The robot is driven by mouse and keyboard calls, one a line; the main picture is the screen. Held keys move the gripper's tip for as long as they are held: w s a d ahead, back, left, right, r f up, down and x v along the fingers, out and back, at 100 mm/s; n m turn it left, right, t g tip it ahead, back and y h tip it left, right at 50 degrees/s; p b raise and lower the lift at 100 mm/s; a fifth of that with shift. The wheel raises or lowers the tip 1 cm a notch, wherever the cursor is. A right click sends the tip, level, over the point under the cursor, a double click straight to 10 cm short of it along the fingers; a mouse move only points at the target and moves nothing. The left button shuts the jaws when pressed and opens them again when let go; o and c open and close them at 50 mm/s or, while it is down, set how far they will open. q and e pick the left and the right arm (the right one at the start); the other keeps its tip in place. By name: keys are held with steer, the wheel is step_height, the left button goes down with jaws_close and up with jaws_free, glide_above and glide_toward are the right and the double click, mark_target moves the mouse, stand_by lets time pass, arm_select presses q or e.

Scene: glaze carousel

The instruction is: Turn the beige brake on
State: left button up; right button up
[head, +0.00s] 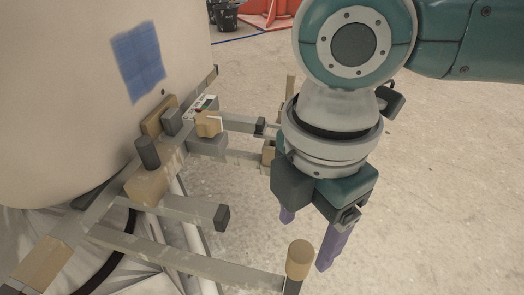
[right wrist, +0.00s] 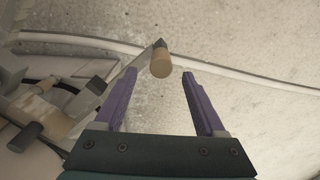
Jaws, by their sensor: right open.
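A tan, beige-looking cylindrical grip (head: 299,260) stands upright at the end of a grey bar low in the head view. It also shows in the right wrist view (right wrist: 161,62), just beyond the fingertips and roughly midway between them. My right gripper (head: 308,238) points down beside this grip, with its two purple fingers spread and nothing between them. A smaller beige block (head: 208,123) sits on the frame by a small marked panel (head: 203,103). I cannot tell from the pictures alone which of these is the brake. My left gripper is out of view.
A large cream rounded body with a blue patch (head: 138,60) fills the left. Grey frame bars (head: 185,258) and a dark peg (head: 147,152) stick out below it. The speckled floor (head: 440,200) at right is clear. A dark bin (head: 225,17) stands far back.

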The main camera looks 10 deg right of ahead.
mark_target(299, 264)
step_height(299, 264, down, 9)
steer(key=b, duration=0.5)
steer(key=shift+s, duration=0.15)
steer(key=shift+r, duration=0.1)
steer(key=c, duration=0.7)
jaws_close()
